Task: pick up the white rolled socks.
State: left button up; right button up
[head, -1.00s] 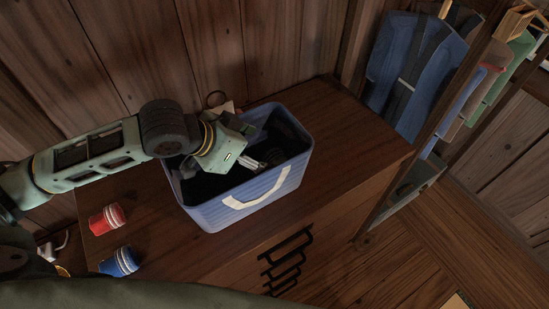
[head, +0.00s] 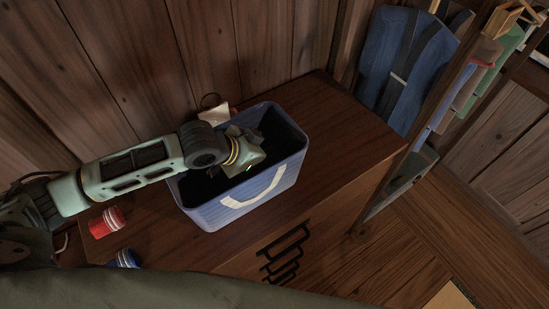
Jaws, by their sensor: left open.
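I cannot make out the white rolled socks; the dark inside of the blue basket (head: 232,211) is largely in shadow and partly covered by my arm. The basket stands on a brown wooden chest and has a pale handle on its front. My left gripper (head: 247,160) is open and reaches down into the basket from the left. Its fingertips are hidden inside, so I cannot see whether they touch anything. My right gripper is not in view.
A red roll with white bands (head: 106,222) and a blue one (head: 124,258) lie on the chest (head: 340,160), left of the basket. A small pale item (head: 216,115) is behind the basket. Clothes (head: 405,65) hang at the right. The chest top right of the basket is clear.

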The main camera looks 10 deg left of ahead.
pick_arm(q)
jog(key=shift+c, duration=0.4)
jog(key=shift+s+f, duration=0.1)
jog(key=shift+s, duration=0.05)
jog(key=c, duration=0.9)
